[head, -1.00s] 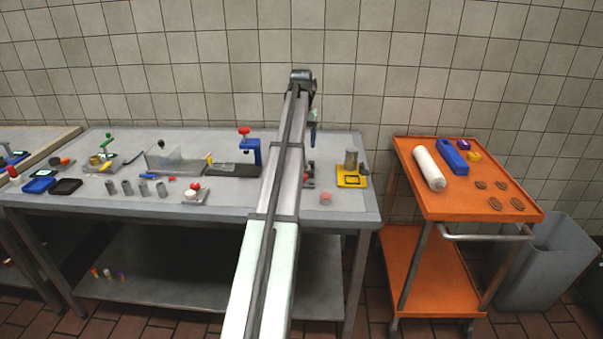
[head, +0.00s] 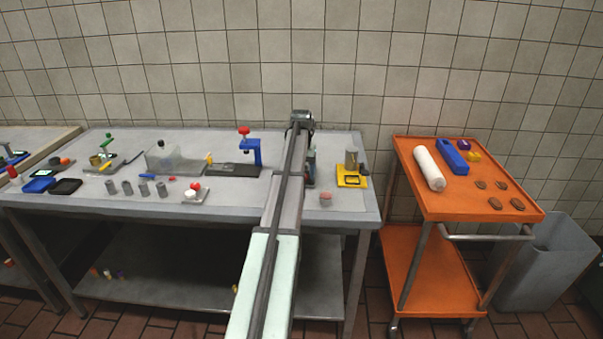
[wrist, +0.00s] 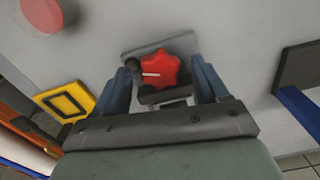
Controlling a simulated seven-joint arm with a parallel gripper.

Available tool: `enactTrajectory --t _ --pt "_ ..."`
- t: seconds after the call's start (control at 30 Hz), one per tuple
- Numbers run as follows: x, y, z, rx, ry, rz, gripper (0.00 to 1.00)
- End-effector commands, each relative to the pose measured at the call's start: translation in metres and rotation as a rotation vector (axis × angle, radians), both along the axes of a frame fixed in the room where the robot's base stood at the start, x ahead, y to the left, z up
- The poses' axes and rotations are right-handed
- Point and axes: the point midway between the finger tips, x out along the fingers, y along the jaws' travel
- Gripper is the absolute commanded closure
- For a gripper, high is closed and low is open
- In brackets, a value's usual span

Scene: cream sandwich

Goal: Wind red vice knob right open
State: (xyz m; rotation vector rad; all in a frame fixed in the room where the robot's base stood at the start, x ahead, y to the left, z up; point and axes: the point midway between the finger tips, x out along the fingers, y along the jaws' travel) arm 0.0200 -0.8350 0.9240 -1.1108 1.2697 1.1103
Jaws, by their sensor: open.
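The red vice knob (wrist: 158,70) is a lobed red knob with a white mark on it, seen in the wrist view. It sits on a small vice with a grey base plate (wrist: 182,44). A dark block of the vice (wrist: 160,95) shows just below the knob. My gripper (wrist: 161,78) is open, with one blue-grey finger to the left of the knob and one to the right. A gap shows on the right; contact on the left I cannot tell. In the head view my arm hides the knob and most of the vice.
A yellow device (head: 351,181) with a metal cylinder (head: 351,160) stands right of the vice. A pink round piece (head: 326,198) lies towards the front edge. A blue press (head: 251,152) with a red top stands to the left. An orange trolley (head: 470,210) is beyond the table's right end.

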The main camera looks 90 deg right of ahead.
Motion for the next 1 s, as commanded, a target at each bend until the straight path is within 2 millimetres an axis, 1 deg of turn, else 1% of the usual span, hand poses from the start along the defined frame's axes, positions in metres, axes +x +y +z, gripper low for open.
enactTrajectory --t 0.33,0.9,1.0 --pt "0.0 0.0001 -0.0025 0.0 0.0 0.0 0.28" --pt "0.0 0.0001 -0.0022 0.0 0.0 0.0 0.82" --pt "0.0 0.0001 -0.0022 0.0 0.0 0.002 0.83"
